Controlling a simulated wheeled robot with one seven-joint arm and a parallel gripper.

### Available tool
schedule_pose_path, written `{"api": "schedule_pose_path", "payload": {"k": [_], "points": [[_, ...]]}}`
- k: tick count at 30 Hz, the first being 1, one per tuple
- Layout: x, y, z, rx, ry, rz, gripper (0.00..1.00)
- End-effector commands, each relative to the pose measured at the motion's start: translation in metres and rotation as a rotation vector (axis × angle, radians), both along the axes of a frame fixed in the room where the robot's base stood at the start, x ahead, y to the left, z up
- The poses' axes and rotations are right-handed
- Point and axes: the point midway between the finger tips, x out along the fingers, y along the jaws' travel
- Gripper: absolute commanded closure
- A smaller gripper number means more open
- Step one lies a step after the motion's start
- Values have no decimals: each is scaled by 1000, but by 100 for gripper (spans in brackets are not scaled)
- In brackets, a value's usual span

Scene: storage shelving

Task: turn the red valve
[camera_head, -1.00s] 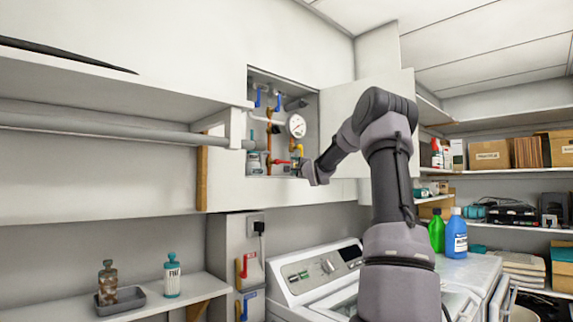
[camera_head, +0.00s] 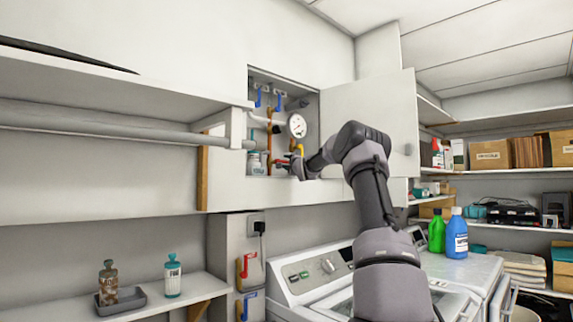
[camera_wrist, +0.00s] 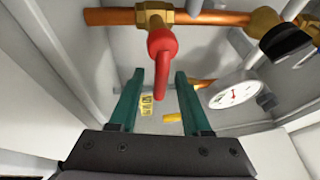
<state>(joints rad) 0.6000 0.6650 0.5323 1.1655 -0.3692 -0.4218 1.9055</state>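The red valve handle (camera_wrist: 162,62) sits on a brass fitting (camera_wrist: 155,14) on a copper pipe in the wrist view, pointing down toward my gripper. In the head view the red valve (camera_head: 282,163) shows as a small red spot low in the open wall cabinet, partly hidden by my gripper. My gripper (camera_wrist: 157,75) has two teal fingers, apart, with the handle between them in the picture. I cannot tell whether either finger touches it. In the head view my gripper (camera_head: 298,165) is at the cabinet opening.
The cabinet holds a round gauge (camera_head: 297,125), blue-handled valves (camera_head: 258,97) and bottles (camera_head: 254,163). Its door (camera_head: 385,130) stands open at the right. A washing machine (camera_head: 320,275) is below. A yellow handle (camera_wrist: 173,117) shows beyond the fingers in the wrist view.

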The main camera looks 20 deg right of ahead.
Motion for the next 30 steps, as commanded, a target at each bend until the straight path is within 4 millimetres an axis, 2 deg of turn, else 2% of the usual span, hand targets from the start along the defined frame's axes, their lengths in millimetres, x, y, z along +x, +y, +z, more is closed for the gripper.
{"api": "schedule_pose_path", "payload": {"k": [1,3,4,30], "points": [[0,0,0,0,0,0,71],[0,0,0,0,0,0,98],[0,0,0,0,0,0,100],[0,0,-1,0,1,0,100]]}}
